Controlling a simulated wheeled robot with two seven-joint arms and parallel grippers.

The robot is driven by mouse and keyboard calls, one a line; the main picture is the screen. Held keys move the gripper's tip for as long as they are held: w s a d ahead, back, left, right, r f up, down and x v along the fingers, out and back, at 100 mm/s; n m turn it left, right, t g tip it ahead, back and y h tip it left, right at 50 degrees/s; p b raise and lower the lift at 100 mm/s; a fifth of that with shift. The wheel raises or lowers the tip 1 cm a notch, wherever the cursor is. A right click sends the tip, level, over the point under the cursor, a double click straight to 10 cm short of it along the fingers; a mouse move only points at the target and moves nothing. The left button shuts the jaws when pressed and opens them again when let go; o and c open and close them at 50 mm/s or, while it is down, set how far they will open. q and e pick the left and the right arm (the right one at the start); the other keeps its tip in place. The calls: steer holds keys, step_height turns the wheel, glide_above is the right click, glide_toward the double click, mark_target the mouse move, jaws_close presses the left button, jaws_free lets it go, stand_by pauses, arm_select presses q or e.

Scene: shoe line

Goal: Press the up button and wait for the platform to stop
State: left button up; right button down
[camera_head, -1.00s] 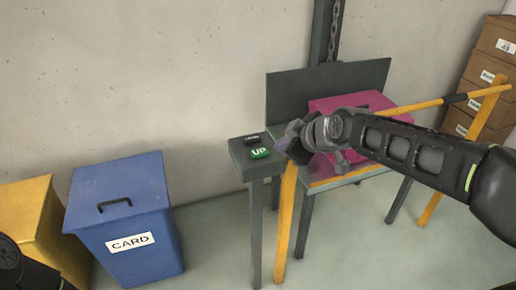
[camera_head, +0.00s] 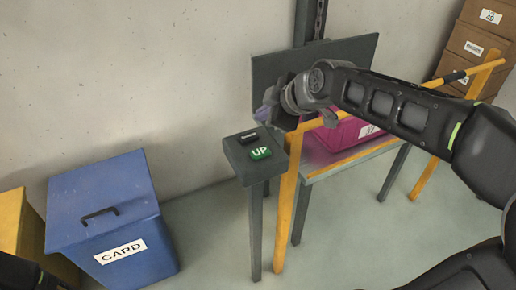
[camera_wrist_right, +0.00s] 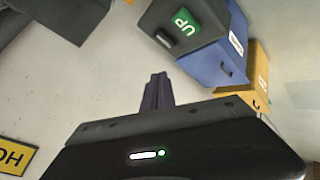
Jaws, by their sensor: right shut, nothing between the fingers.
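The green UP button (camera_head: 261,153) sits on a small dark control post (camera_head: 244,165), beside a dark button (camera_head: 247,137). In the right wrist view the UP button (camera_wrist_right: 184,22) shows at the top. My right gripper (camera_head: 267,108) is above and behind the UP button in the head picture, apart from it. Its fingers (camera_wrist_right: 157,90) are shut and empty. The platform (camera_head: 318,159) is a grey deck with a yellow front edge, right of the post. A magenta crate (camera_head: 342,134) stands on it, partly hidden by my right arm. My left gripper is not in view.
A dark back panel (camera_head: 355,50) rises behind the platform. A yellow rail with posts (camera_head: 285,215) stands in front of it. A blue CARD bin (camera_head: 108,215) and a yellow bin (camera_head: 14,235) are at the left. Cardboard boxes (camera_head: 480,48) are stacked at the right.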

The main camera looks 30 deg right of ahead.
steer(key=b, duration=0.6)
glide_above(263, 154)
step_height(263, 154, down, 8)
steer(key=shift+w+r, duration=0.1)
steer(key=shift+f+b, duration=0.35)
steer(key=shift+f, duration=0.2)
steer(key=shift+f, duration=0.1)
stand_by(1.4)
steer(key=shift+f+b, duration=0.35)
steer(key=shift+b, duration=0.3)
